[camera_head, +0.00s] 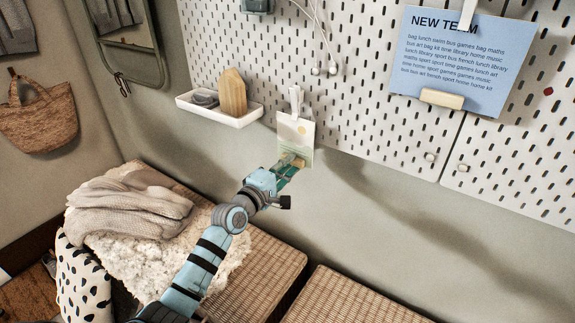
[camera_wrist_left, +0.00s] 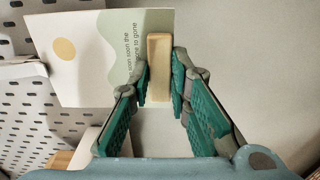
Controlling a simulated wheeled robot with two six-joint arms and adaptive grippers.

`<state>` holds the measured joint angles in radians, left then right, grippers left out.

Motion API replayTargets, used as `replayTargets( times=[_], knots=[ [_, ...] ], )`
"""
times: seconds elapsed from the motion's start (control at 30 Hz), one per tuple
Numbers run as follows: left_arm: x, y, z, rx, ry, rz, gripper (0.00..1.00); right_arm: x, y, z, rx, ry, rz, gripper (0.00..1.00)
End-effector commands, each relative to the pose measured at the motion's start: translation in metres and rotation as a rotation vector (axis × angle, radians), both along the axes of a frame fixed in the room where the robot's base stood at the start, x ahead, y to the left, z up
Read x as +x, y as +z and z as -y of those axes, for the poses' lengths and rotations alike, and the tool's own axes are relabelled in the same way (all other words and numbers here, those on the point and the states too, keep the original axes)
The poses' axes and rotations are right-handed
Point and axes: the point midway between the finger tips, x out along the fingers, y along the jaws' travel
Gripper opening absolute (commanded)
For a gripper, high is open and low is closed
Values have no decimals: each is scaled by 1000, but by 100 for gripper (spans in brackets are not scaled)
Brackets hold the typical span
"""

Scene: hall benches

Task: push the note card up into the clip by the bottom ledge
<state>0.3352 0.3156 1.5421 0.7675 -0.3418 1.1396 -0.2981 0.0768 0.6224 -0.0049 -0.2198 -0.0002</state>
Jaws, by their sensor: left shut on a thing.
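The note card (camera_head: 296,134), pale with a yellow disc and a green wave, stands against the pegboard below a white clip (camera_head: 296,98). The clip's lower end meets the card's top edge; I cannot tell whether it grips it. The card also shows in the left wrist view (camera_wrist_left: 85,65), with part of its printed text. A pale wooden ledge (camera_wrist_left: 159,70) is at the card's bottom edge. My left gripper (camera_head: 291,165) has its green fingers on both sides of this ledge and is shut on it, as the left wrist view (camera_wrist_left: 160,88) shows. My right gripper is out of view.
A white tray (camera_head: 225,119) with a wooden brush-like item (camera_head: 232,92) hangs left of the card. A blue "NEW TEAM" sign (camera_head: 462,55) hangs at the right. Woven benches (camera_head: 262,277) with a fleece and folded knitwear lie below. The wall right of my gripper is clear.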

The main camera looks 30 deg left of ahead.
Motion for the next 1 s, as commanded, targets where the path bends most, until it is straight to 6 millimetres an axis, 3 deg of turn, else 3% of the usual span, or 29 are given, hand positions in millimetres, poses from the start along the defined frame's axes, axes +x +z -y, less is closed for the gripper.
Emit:
replayTargets(
  times=[0.4,0.7,0.73,0.83,0.87,1.0],
  knots=[
    [0,12,0,-1,0,4,0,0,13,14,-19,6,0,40],
    [0,19,0,0,1,5,0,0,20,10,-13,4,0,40],
    [0,19,0,0,0,4,20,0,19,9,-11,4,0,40],
    [0,18,0,0,0,4,36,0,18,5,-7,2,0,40],
    [0,18,0,1,0,3,41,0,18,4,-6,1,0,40],
    [0,17,0,1,0,3,41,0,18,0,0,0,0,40]
  ],
)
